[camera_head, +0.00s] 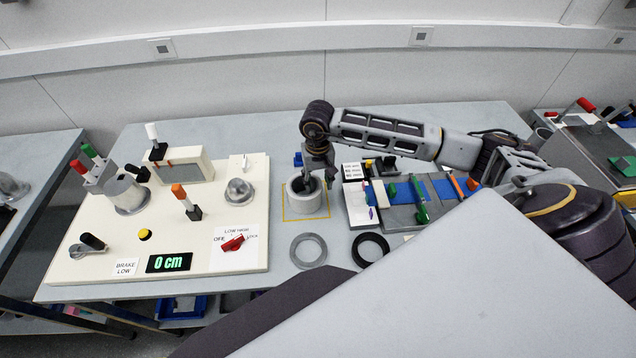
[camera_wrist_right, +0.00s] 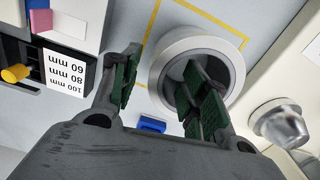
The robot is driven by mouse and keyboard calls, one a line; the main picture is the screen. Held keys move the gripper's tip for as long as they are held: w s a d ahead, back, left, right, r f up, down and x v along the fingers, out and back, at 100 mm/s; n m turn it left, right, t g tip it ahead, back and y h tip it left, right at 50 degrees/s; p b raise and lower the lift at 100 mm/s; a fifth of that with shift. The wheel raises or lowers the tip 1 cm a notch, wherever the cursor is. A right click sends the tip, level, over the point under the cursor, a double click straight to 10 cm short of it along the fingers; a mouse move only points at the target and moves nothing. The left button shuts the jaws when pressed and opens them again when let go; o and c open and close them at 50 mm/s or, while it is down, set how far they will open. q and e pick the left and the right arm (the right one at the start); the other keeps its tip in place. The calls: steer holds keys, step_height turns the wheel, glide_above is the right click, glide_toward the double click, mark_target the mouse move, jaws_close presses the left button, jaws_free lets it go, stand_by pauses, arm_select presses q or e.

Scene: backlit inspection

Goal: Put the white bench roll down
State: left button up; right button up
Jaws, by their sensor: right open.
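The white bench roll (camera_head: 304,208) stands upright on the table inside a yellow square outline (camera_head: 288,219). In the right wrist view I look down on the roll (camera_wrist_right: 198,37) and its round hole. My right gripper (camera_head: 310,181) is over the roll and open. In the right wrist view the right gripper (camera_wrist_right: 165,95) has one green-padded finger at the roll's hole and the other outside its wall, with a gap between. How deep the fingers reach is hidden. My left gripper is not in view.
A cream panel (camera_head: 120,225) with levers, a red switch (camera_head: 233,243) and a "0 cm" display (camera_head: 169,262) lies left. A grey ring (camera_head: 308,250) and a black ring (camera_head: 371,247) lie in front. A blue-and-grey tool rack (camera_head: 400,213) stands close right.

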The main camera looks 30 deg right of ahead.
step_height(320, 180, up, 11)
steer(key=b, duration=0.1)
steer(key=shift+f, duration=0.2)
stand_by(0.5)
steer(key=shift+s+f, duration=0.1)
steer(key=shift+s, duration=0.05)
